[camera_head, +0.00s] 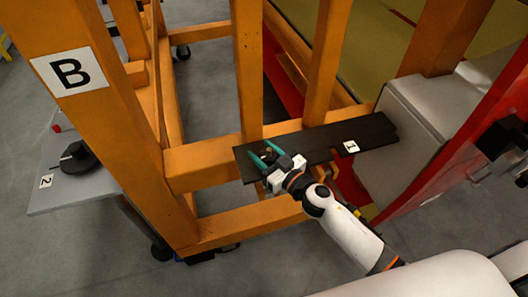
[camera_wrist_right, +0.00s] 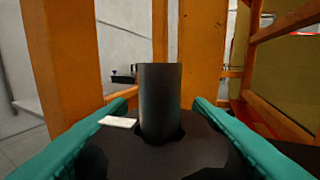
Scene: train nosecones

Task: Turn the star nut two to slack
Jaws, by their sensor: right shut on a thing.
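My right gripper (camera_head: 267,155) has its two teal fingers around a dark star nut (camera_wrist_right: 165,155) on the dark bar (camera_head: 325,139), which carries a "1" label (camera_head: 350,147). A dark upright stud (camera_wrist_right: 160,100) rises from the middle of the nut in the right wrist view, with a finger on each side. A white tag (camera_wrist_right: 118,122) beside the stud shows no readable number. Another black knob (camera_head: 80,158) sits on a grey plate (camera_head: 100,190) at the left, with a "2" label (camera_head: 45,181). My left gripper does not show.
An orange frame (camera_head: 205,165) stands around the bar, with posts close to my right gripper and a "B" sign (camera_head: 69,71) at the left. A light grey box (camera_head: 430,110) adjoins the bar's right end. Grey floor (camera_head: 215,75) is open behind the frame.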

